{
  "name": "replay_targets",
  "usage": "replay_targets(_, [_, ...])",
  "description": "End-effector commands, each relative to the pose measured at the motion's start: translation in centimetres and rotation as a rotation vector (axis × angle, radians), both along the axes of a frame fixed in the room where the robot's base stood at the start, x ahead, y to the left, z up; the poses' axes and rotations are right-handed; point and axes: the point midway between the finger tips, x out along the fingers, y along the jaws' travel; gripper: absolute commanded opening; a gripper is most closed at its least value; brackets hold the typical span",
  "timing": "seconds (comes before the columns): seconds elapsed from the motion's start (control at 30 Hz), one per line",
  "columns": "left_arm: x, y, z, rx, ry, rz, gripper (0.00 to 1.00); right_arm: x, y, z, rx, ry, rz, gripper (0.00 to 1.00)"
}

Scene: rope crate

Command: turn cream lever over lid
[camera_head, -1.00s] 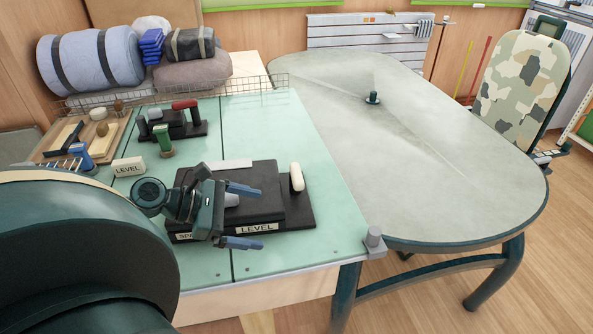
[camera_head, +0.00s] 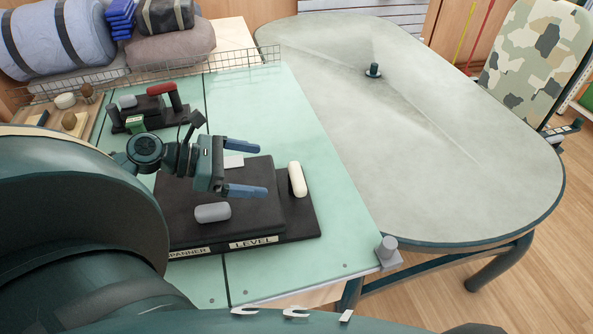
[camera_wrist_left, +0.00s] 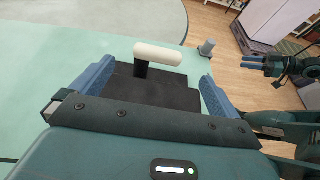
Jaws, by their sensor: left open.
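The cream lever (camera_head: 297,180) stands at the right end of a black base. In the left wrist view it is a cream bar (camera_wrist_left: 160,53) on a short black post. The black lid (camera_head: 225,235) beside it carries a grey handle (camera_head: 213,212). My left gripper (camera_head: 262,169) is open and empty above the lid, its blue fingers pointing right toward the lever, apart from it. In the left wrist view the lever shows beyond and between the fingertips. My right gripper (camera_wrist_left: 264,66) shows small at the upper right of that view, its fingers apart, away from the bench.
A second black fixture with a red handle (camera_head: 161,91) stands behind on the green bench top (camera_head: 290,110). A wire rack (camera_head: 160,75) runs along the back. A grey post (camera_head: 387,250) marks the front right corner. A large grey table (camera_head: 420,150) adjoins on the right.

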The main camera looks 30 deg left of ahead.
Motion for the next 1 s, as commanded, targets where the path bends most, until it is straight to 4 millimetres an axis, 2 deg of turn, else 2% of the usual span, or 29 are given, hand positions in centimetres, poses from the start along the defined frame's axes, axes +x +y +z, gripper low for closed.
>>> replay_targets(0.17, [2.4, -2.3, -1.3, 0.000, -0.004, -0.001, 1.00, -0.4, -0.1, -0.5, -0.004, 0.008, 0.005, 0.36])
replay_targets(0.5, [6.0, -5.9, -3.3, -0.001, -0.003, 0.001, 1.00, 0.0, 0.1, 0.4, 0.002, -0.012, 0.006, 0.36])
replay_targets(0.7, [6.8, -6.8, -3.9, 0.000, -0.001, 0.001, 1.00, 0.2, 0.1, 0.4, 0.002, -0.017, 0.007, 0.36])
replay_targets(1.0, [6.9, -6.9, -4.0, 0.001, -0.001, 0.000, 0.99, 0.2, 0.1, 0.3, 0.001, -0.014, 0.007, 0.36])
